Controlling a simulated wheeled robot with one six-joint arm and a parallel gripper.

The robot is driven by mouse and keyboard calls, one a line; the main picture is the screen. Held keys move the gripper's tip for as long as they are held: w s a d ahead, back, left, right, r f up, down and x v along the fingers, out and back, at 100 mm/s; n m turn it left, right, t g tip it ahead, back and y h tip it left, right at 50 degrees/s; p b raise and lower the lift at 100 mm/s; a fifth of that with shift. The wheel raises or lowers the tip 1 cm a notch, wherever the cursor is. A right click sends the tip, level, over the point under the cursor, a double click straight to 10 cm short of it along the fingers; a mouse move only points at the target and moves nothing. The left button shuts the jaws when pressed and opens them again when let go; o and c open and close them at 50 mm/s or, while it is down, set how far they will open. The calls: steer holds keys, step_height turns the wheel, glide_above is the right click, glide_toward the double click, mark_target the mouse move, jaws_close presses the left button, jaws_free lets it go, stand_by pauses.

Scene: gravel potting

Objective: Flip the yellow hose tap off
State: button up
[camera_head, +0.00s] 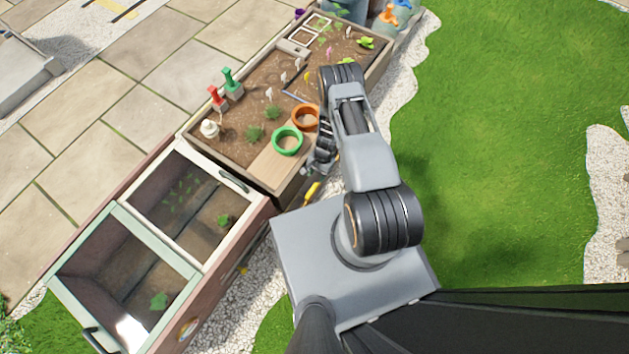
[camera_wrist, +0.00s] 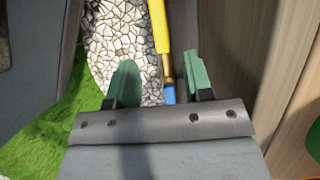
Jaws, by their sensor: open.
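The yellow tap handle (camera_wrist: 158,28) is a long yellow bar that runs from the top edge of the wrist view down to a brass-coloured piece, with a blue part (camera_wrist: 169,94) below. In the head view a small yellow piece (camera_head: 312,191) shows beside the planter's near end. My gripper (camera_wrist: 160,78) is open, with its two green fingers spread apart. The handle's lower end and the blue part appear between the fingers, nearer the right one; neither finger is seen touching them. In the head view my arm hides most of the gripper.
A wooden planter wall (camera_wrist: 285,60) stands close to the right finger. The planter bed holds a green ring (camera_head: 287,141), an orange ring (camera_head: 306,117) and seedlings. Cold frames (camera_head: 190,208) stand at the lower left. White gravel (camera_wrist: 110,45) and grass lie below.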

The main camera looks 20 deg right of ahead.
steer(key=shift+p+v, duration=0.75)
steer(key=shift+v, duration=2.25)
steer(key=shift+d, duration=0.1)
steer(key=w+a+r+n+t+h+p, duration=0.1)
steer(key=w+r+n+p, duration=0.4)
steer(key=r, duration=1.7)
steer(key=w+a+r+t+p, duration=0.15)
steer(key=r+p, duration=0.85)
steer(key=r, duration=1.2)
steer(key=s+r+n+t+p, duration=0.1)
steer(key=s+r+p, duration=0.4)
steer(key=r, duration=0.7)
steer(key=s+r+n+t+h+p, duration=0.1)
steer(key=s+r+p, duration=0.4)
steer(key=r, duration=0.7)
steer(key=s+r+n+t+h+p, duration=0.1)
steer(key=s+r+p, duration=0.4)
steer(key=r, duration=0.7)
steer(key=shift+s+a+r+n+t+p, duration=0.4)
steer(key=shift+s+n, duration=0.3)
steer(key=shift+n, duration=0.5)
steer(key=shift+d, duration=0.1)
